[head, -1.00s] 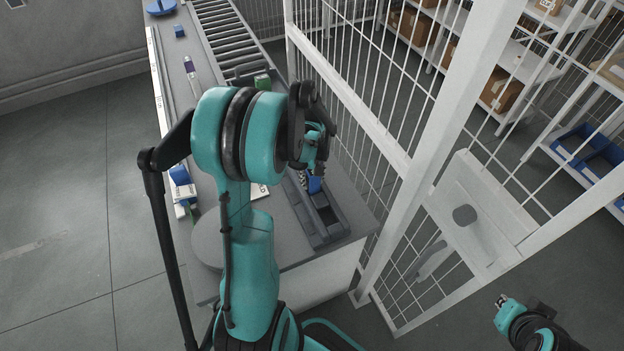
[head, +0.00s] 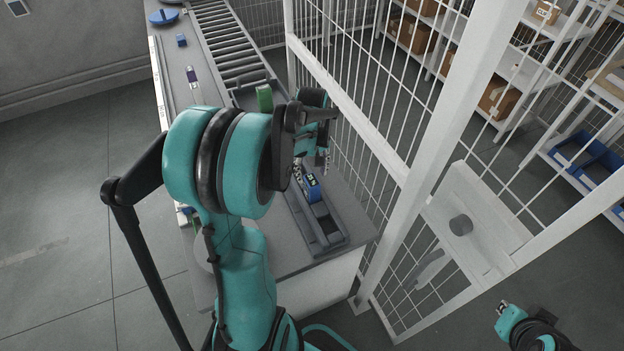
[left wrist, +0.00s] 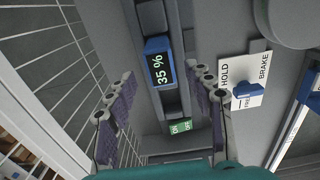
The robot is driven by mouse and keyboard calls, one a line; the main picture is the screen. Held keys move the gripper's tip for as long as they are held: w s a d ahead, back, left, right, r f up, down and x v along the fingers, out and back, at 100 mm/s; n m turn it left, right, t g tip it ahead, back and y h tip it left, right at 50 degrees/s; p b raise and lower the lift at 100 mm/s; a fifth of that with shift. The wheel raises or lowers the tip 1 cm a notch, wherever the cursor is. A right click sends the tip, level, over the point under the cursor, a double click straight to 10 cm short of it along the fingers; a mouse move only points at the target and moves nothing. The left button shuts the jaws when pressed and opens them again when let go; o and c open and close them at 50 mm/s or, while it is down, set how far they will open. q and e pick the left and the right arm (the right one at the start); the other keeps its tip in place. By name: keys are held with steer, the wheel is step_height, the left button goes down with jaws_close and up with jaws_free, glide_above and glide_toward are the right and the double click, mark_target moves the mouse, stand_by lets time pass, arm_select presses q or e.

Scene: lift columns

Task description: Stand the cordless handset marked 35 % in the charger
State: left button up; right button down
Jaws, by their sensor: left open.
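The blue handset (head: 311,187) with a dark display stands in a slot of the long dark grey charger (head: 331,245) on the bench. The handset's lower end is hidden in the slot. My right gripper (head: 501,306) is far off at the lower right, too small to read.
A white wire fence (head: 400,170) runs close along the bench's right side. The left wrist view shows a HOLD/BRAKE plate (left wrist: 243,80) with a blue lever and a green ON/OFF piece (left wrist: 181,127). A roller conveyor (head: 225,40) and a green block (head: 264,97) lie behind.

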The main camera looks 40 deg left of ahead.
arm_select(q)
step_height(320, 180, up, 4)
steer(key=shift+f+p, duration=0.15)
steer(key=shift+p, duration=0.15)
steer(key=s+d+r+m+t, duration=0.2)
steer(key=s+d+m, duration=0.1)
steer(key=d, duration=0.3)
steer(key=s+d+r+m+t, duration=0.2)
steer(key=s+d+m, duration=0.1)
steer(key=d+m, duration=0.2)
steer(key=s+d+r+m+t, duration=0.2)
steer(key=s+d+m+t, duration=0.1)
steer(key=d, duration=0.5)
steer(key=shift+d+m, duration=0.3)
steer(key=shift+m, duration=0.5)
